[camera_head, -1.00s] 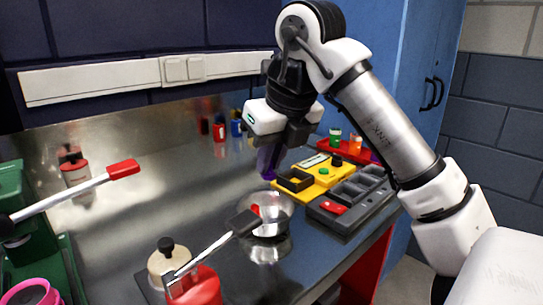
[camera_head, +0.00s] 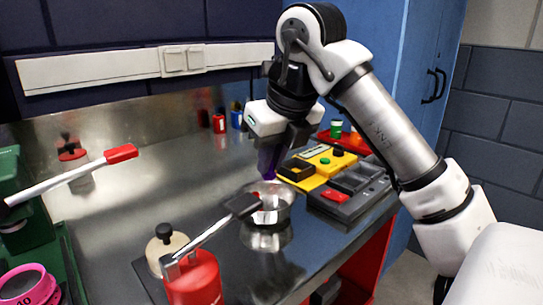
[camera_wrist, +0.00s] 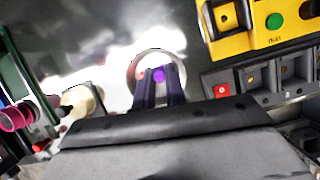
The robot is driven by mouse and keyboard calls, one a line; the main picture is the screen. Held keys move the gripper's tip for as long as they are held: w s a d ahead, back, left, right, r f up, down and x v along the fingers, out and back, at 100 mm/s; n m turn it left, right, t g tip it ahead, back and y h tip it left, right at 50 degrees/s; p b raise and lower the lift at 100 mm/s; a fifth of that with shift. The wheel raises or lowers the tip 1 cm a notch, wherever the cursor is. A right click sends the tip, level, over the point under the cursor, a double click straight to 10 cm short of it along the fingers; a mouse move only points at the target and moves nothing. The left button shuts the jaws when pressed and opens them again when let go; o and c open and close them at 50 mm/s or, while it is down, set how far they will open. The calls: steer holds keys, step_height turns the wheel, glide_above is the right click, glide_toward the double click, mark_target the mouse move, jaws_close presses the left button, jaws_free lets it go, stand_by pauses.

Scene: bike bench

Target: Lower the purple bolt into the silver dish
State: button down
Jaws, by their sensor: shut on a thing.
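The silver dish (camera_head: 254,216) is a round shiny bowl on the metal bench. It holds something red (camera_head: 256,195), too small to identify. My gripper (camera_head: 268,172) points down just above the dish's back rim. It is shut on the purple bolt (camera_wrist: 158,75), whose round head shows between the fingers in the wrist view. In that view the bolt lies over the silver dish (camera_wrist: 183,70), whose rim curves around it. The fingers hide most of the bolt, and I cannot tell its exact height above the dish.
A red can (camera_head: 194,280) and a cream bottle (camera_head: 165,250) are front left. A yellow tray (camera_head: 316,168) and a grey compartment tray (camera_head: 350,190) lie right.

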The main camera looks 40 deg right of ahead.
mark_target(273, 178)
steer(key=shift+f+b, duration=1.85)
steer(key=shift+f, duration=0.65)
stand_by(1.1)
steer(key=c, duration=1.4)
jaws_free()
steer(key=shift+o, duration=0.2)
steer(key=shift+r, duration=0.1)
steer(key=p+v, duration=0.2)
steer(key=v, duration=1.1)
steer(key=shift+s+r+p, duration=0.2)
steer(key=shift+r+p, duration=0.1)
steer(key=shift+r, duration=0.05)
steer(key=shift+f, duration=0.1)
